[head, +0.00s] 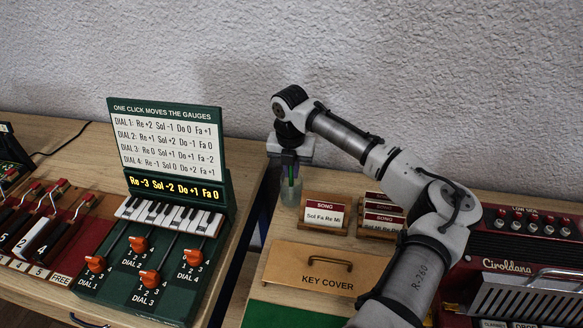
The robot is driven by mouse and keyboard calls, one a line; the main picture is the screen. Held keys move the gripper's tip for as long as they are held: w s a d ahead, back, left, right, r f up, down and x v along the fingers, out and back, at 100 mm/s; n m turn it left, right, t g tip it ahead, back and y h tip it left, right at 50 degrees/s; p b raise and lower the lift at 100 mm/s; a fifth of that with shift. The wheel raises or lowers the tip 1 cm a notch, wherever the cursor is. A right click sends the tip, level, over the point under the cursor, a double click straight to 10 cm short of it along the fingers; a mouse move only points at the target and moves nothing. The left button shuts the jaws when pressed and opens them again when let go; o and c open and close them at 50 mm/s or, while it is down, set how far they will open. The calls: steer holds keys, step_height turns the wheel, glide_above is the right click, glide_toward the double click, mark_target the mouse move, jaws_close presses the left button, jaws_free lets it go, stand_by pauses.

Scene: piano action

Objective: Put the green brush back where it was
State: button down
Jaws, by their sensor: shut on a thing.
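My gripper (289,157) points down at the back of the right-hand table, near the wall. It is shut on the green brush (297,170), a thin upright stick just below the fingers. The brush's lower end is at or inside a small clear cup (291,193). A blue-violet stick also shows beside the green one. I cannot tell whether the brush touches the cup's bottom, and its top is hidden by the gripper.
Song cards (324,214) stand right of the cup, with more behind my arm. A wooden key cover (310,270) lies in front. A green dial panel (150,260) stands on the left table, across a gap. A red accordion (530,250) is at right.

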steer(key=c, duration=2)
jaws_free()
steer(key=shift+f, duration=0.15)
steer(key=o, duration=0.5)
steer(key=r, duration=0.4)
steer(key=r+b, duration=0.1)
steer(key=r, duration=0.3)
steer(key=s+r+b, duration=0.1)
steer(key=r, duration=0.3)
steer(key=shift+a+r, duration=0.1)
steer(key=shift+r, duration=0.05)
